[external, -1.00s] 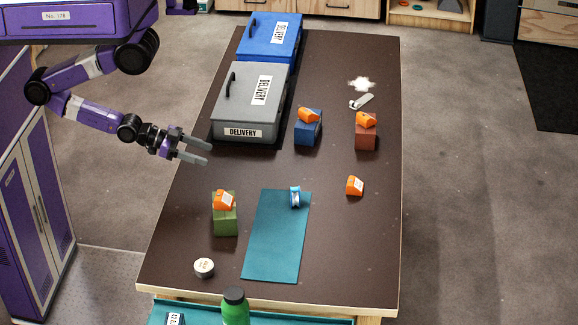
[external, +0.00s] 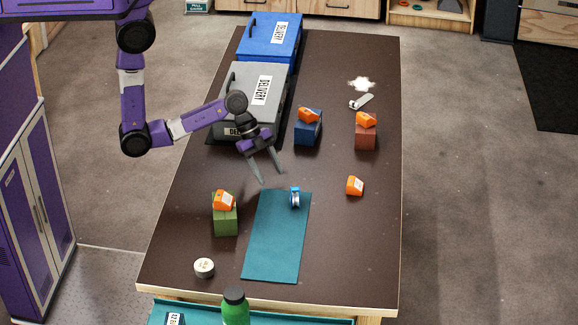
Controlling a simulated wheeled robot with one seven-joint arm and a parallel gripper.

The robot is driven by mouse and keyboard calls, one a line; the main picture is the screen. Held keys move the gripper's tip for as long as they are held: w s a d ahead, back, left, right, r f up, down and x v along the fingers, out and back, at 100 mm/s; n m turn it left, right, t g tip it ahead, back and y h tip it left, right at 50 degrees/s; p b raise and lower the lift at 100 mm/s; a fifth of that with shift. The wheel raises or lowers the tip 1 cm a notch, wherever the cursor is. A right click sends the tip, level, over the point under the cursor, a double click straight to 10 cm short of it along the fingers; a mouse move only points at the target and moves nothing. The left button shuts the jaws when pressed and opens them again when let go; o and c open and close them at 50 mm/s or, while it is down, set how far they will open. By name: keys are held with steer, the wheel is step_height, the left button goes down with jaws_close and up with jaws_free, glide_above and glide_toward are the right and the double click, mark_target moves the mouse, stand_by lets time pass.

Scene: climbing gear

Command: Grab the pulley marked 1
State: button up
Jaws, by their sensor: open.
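Small orange pieces with white labels look alike, and their marks are too small to read, so I cannot tell which is marked 1. One orange piece (external: 224,200) sits on a green block (external: 226,222), another (external: 308,115) on a blue block (external: 307,133), another (external: 366,119) on a red-brown block (external: 365,138). One more orange piece (external: 355,186) lies directly on the table. A small blue-and-silver item (external: 295,198) is on the teal mat (external: 272,250). My gripper (external: 273,178) is open and empty, pointing down above the mat's far end, left of the blue item.
A grey delivery box (external: 240,85) and a blue delivery box (external: 268,38) stand at the back left. A white patch (external: 361,84) and a grey metal tool (external: 362,101) lie at the back right. A round tin (external: 204,267) and green bottle (external: 236,308) are near the front.

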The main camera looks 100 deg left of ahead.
mark_target(296, 201)
steer(key=w+m+g+h, duration=0.1)
steer(key=w+m+h, duration=0.1)
steer(key=w, duration=0.1)
steer(key=w+d+m+g+h+b, duration=0.1)
steer(key=w+m+h, duration=0.1)
steer(key=w+h, duration=0.1)
steer(key=shift+d+r, duration=0.15)
steer(key=shift+r, duration=0.05)
steer(key=w+d+h+b, duration=0.1)
steer(key=h, duration=0.1)
steer(key=w+d+m+h+b, duration=0.1)
steer(key=d+h, duration=0.1)
steer(key=shift+w+d+r+g, duration=0.2)
steer(key=shift+w+g, duration=0.1)
steer(key=shift+w, duration=0.1)
steer(key=shift+w+d+r, duration=0.1)
steer(key=shift+w+d, duration=0.05)
steer(key=shift+w+d+h, duration=0.15)
steer(key=shift+d+h, duration=0.35)
steer(key=shift+d, duration=0.05)
steer(key=p+x, duration=0.1)
steer(key=x, duration=0.2)
steer(key=p+x, duration=0.1)
steer(key=x, duration=0.2)
steer(key=shift+s, duration=0.2)
steer(key=shift+w+d+f, duration=0.1)
steer(key=shift+d+f, duration=0.3)
jaws_close()
